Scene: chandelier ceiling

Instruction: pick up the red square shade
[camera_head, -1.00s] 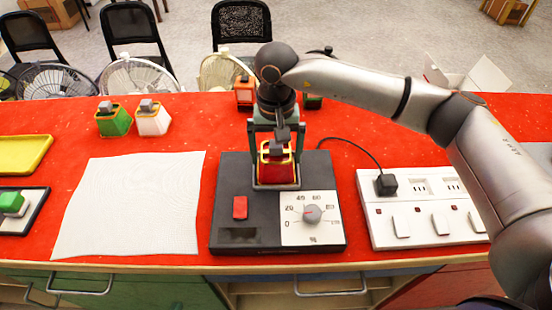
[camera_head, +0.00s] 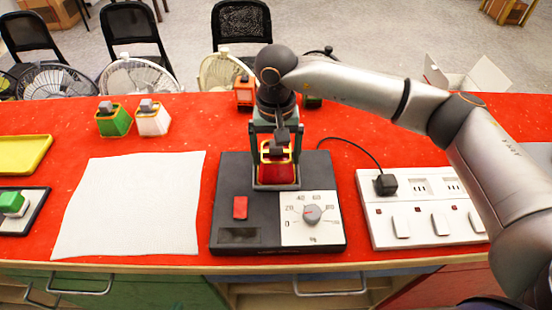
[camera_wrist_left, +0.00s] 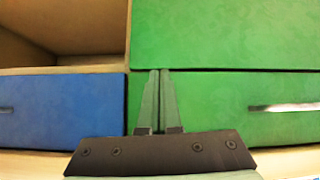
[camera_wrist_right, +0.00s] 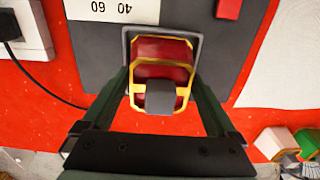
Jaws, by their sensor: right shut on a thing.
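The red square shade (camera_head: 277,173), with yellow edges and a grey knob on top, stands in a grey-rimmed square seat on a black dial unit (camera_head: 231,176). It also shows in the right wrist view (camera_wrist_right: 161,52). My right gripper (camera_head: 276,178) comes down from above with one finger on each side of the shade and is shut on it. The right wrist view shows the same fingers (camera_wrist_right: 162,88) beside the shade. My left gripper (camera_wrist_left: 157,80) is shut and empty, in front of the green and blue drawers, and is out of the head view.
Green (camera_head: 114,121) and white (camera_head: 152,119) shades stand at the back left, and an orange one (camera_head: 244,92) stands behind my right gripper. A white mat (camera_head: 130,205) lies left of the unit. A white socket panel (camera_head: 420,208) with a black plug lies right.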

